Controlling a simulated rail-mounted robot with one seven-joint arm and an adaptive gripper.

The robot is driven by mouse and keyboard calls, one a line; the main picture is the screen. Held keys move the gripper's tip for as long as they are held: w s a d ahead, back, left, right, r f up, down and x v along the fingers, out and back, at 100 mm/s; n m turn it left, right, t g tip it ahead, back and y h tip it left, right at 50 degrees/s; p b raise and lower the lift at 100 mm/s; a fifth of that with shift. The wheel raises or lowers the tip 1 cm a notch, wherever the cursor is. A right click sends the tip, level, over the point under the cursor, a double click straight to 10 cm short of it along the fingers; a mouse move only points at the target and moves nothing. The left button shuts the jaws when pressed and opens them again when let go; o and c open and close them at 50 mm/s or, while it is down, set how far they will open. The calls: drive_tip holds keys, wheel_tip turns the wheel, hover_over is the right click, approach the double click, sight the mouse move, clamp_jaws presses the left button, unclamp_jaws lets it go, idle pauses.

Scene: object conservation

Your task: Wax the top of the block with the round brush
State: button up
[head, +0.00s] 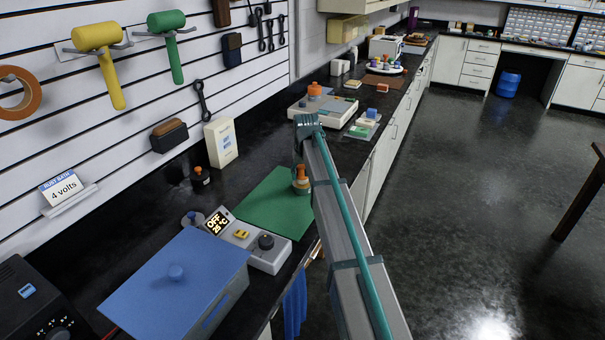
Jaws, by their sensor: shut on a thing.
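My arm reaches from the bottom right over the bench. My gripper (303,142) is at its far end, small and mostly hidden by the arm. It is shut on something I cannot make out. Just below the arm's end, over the green mat (262,208), is a small round thing with an orange top and brown lower part (301,181). It could be the round brush, but I cannot tell whether it is held or stands on the mat. No block under it can be made out.
A blue-lidded box (205,270) and a grey heater unit (262,254) stand in front. A dark orange-capped bottle (201,178) and a white carton (221,143) stand at the left. A grey device (338,107) with an orange-knobbed thing (314,89) stands behind. The bench edge runs along the right.

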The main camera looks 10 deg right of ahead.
sight(302, 166)
drive_tip(key=shift+f, duration=0.6)
idle(1.7)
drive_tip(key=shift+r, duration=0.1)
drive_tip(key=shift+r+p, duration=2)
drive_tip(key=shift+r, duration=1.45)
